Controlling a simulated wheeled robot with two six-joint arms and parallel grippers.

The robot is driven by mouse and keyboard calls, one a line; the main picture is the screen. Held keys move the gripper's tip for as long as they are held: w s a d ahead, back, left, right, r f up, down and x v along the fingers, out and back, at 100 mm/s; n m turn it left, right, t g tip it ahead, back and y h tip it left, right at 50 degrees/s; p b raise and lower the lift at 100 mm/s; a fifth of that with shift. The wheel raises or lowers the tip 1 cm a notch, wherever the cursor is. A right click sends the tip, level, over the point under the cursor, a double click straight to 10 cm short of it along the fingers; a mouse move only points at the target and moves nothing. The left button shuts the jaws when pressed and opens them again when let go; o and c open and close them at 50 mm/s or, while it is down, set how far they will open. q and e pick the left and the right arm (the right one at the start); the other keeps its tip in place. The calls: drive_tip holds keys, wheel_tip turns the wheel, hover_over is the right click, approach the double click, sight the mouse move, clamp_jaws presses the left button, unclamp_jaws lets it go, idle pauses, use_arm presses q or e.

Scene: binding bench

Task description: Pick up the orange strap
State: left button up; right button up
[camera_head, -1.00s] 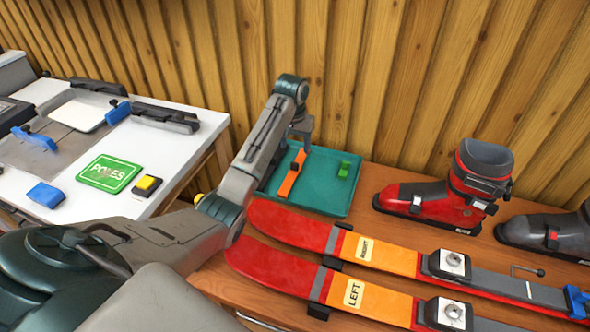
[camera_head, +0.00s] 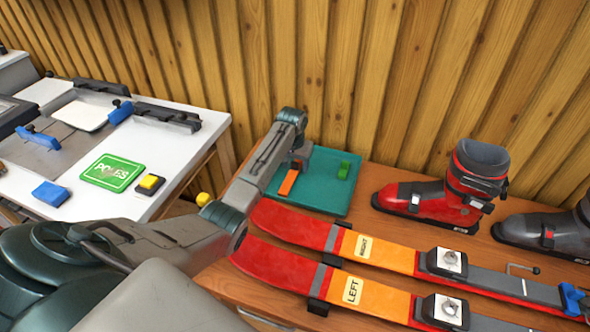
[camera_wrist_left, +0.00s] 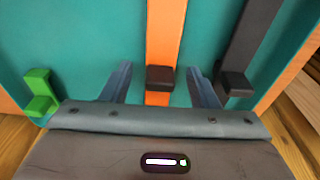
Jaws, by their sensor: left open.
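The orange strap (camera_head: 288,183) with its dark buckle lies in the teal tray (camera_head: 318,198). In the left wrist view the orange strap (camera_wrist_left: 165,35) runs between the two fingers, its dark buckle at fingertip level. My left gripper (camera_head: 299,160) is over the strap, and in the wrist view the left gripper (camera_wrist_left: 158,80) is open with a gap on both sides of the strap. The head view hides part of the strap behind my wrist. My right gripper does not show.
Red and orange skis (camera_head: 385,252) lie in front; a red ski boot (camera_head: 425,200) stands to the right. A wooden wall is behind.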

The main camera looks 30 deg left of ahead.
use_arm(q)
drive_tip(key=shift+r, duration=0.1)
drive_tip(key=c, duration=1.1)
